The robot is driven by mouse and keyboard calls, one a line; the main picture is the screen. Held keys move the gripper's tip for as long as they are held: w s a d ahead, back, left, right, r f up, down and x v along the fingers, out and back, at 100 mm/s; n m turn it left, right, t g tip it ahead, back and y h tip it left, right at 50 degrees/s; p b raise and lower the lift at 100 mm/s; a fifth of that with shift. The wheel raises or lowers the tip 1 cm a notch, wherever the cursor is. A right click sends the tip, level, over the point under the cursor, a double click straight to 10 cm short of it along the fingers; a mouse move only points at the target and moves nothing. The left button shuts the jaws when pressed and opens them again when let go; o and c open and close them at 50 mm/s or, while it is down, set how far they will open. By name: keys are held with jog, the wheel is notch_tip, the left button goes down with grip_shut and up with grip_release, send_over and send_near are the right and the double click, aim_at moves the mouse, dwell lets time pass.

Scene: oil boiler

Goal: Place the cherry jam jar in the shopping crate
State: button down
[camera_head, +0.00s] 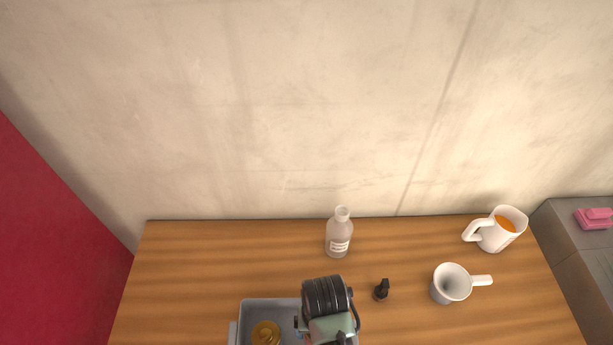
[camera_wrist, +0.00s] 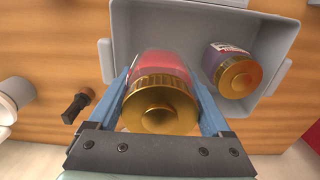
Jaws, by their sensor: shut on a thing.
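In the wrist view, my gripper (camera_wrist: 165,92) is shut on a jar with a gold lid and pinkish-red contents, the cherry jam jar (camera_wrist: 160,66). The blue fingers lie on either side of it. The jar is over the grey shopping crate (camera_wrist: 190,20); I cannot tell whether it touches the crate floor. In the head view, the crate (camera_head: 271,304) is at the bottom edge, partly hidden by my arm. The second jar's lid (camera_head: 265,334) shows there.
On the wooden counter (camera_head: 190,270) stand a pale bottle (camera_head: 339,238), a small black object (camera_head: 381,290), a white cup with a handle (camera_head: 450,284) and a white jug with orange contents (camera_head: 496,231). A wall rises behind. The counter left of the crate is clear.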

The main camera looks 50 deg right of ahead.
notch_tip(320, 180, down, 7)
jog(key=shift+w+f, duration=0.1)
jog(key=shift+f, duration=0.05)
dwell(0.4)
jog(key=shift+f, duration=0.2)
grip_release()
